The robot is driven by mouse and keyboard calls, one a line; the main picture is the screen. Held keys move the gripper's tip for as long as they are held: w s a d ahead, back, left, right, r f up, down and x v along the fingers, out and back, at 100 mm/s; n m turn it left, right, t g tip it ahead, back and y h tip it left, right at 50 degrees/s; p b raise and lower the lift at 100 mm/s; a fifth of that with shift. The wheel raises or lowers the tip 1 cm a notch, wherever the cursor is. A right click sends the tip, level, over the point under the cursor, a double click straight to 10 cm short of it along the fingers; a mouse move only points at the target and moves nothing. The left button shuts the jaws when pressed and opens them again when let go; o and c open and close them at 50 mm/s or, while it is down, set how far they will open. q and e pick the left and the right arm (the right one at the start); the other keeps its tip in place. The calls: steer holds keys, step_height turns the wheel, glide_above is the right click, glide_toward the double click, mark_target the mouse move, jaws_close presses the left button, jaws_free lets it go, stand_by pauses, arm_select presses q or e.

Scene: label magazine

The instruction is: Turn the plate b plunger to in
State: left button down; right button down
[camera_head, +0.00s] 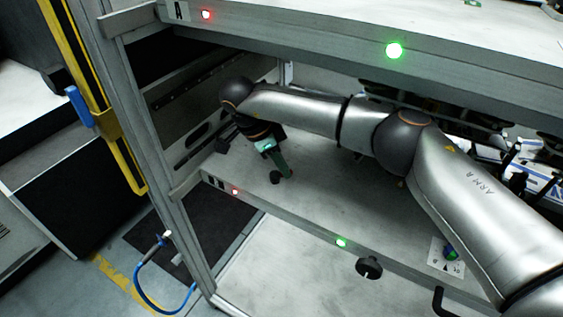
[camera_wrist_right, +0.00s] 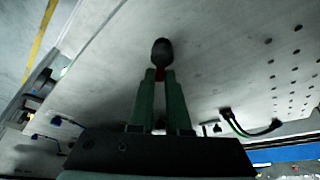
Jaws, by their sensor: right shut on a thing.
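The lower plate (camera_head: 325,196), whose front edge carries a label too small to read, is a pale slab below the plate marked A. A black plunger knob (camera_head: 275,178) shows at its left part, at the tips of my right gripper (camera_head: 284,172). In the right wrist view, the green fingers of my right gripper (camera_wrist_right: 160,76) are shut on the plunger, at a red part just below its dark round knob (camera_wrist_right: 162,50). How far the plunger is in cannot be told. My left gripper is not in view.
The upper plate (camera_head: 300,38) lies over my right arm, with a grey post (camera_head: 150,150) at left. The lower edge has a red light (camera_head: 235,191), a green light (camera_head: 341,242) and another black knob (camera_head: 369,267). A blue cable (camera_head: 150,305) hangs lower left.

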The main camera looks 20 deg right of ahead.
steer(key=m, duration=0.2)
steer(key=m+g, duration=0.1)
steer(key=shift+s+a+m, duration=0.1)
steer(key=shift+s+m, duration=0.2)
steer(key=shift+m, duration=0.1)
steer(key=m, duration=0.1)
steer(key=m+g, duration=0.1)
steer(key=m, duration=0.1)
steer(key=m+g+y, duration=0.1)
steer(key=m, duration=0.1)
steer(key=shift+s+a, duration=0.2)
steer(key=shift+s, duration=0.15)
steer(key=shift+y, duration=0.3)
steer(key=c, duration=0.9)
jaws_free()
